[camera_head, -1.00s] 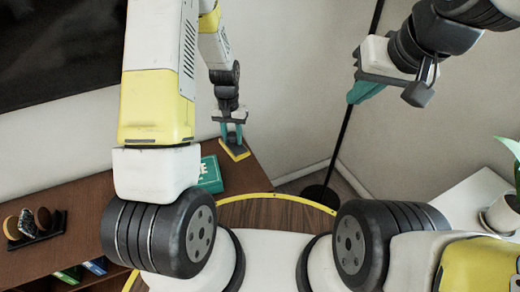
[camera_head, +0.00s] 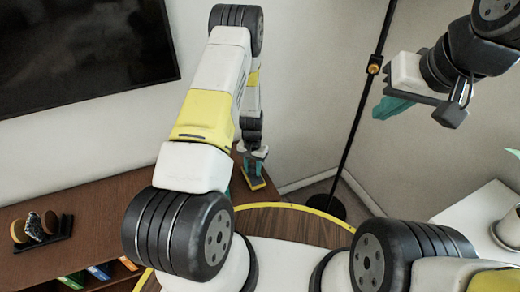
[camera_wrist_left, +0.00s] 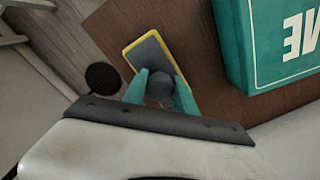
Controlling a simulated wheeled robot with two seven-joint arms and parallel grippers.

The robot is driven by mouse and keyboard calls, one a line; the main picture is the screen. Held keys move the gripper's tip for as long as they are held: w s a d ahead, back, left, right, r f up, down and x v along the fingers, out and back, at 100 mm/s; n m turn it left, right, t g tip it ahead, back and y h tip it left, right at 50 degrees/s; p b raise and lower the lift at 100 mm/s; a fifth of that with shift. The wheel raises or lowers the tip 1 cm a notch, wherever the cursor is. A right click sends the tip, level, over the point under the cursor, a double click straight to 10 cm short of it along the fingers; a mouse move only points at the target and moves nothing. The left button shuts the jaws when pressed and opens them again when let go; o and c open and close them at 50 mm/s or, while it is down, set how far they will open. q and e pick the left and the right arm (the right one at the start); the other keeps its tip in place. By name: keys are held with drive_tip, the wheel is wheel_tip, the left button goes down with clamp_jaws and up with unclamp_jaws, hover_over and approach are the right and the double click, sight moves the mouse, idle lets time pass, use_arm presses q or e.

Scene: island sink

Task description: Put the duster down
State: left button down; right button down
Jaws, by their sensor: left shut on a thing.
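The duster (camera_head: 257,183) is a flat rectangular pad with a yellow edge, a grey face and a dark round knob. It is at the right end of the brown wooden cabinet top in the head view. My left gripper (camera_head: 253,161) is shut on its knob from above. In the left wrist view the duster (camera_wrist_left: 148,50) lies between and beyond the teal fingers (camera_wrist_left: 161,93), over the wood near its edge. I cannot tell whether it touches the wood. My right gripper (camera_head: 392,107) is raised at the upper right, away from the cabinet, and its finger gap is not clear.
A teal box (camera_wrist_left: 265,45) with white letters lies on the wood (camera_wrist_left: 195,50) beside the duster. A dark stand (camera_head: 65,229) with round items sits at the cabinet's left. A black lamp pole (camera_head: 352,135) stands right of the cabinet. A white table (camera_head: 480,212) is at right.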

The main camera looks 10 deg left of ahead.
use_arm(q)
drive_tip(key=shift+f, duration=0.2)
drive_tip(key=c, duration=1)
unclamp_jaws()
wheel_tip(320, 180, up, 13)
wheel_tip(320, 180, up, 9)
drive_tip(key=t, duration=0.1)
hover_over(253, 167)
drive_tip(key=s+d+r+n+t+h, duration=0.15)
drive_tip(key=s+r, duration=0.35)
drive_tip(key=r, duration=0.8)
drive_tip(key=s+r+t, duration=0.3)
drive_tip(key=s+r, duration=1.1)
drive_tip(key=s, duration=0.5)
drive_tip(key=shift+d+t+h, duration=0.35)
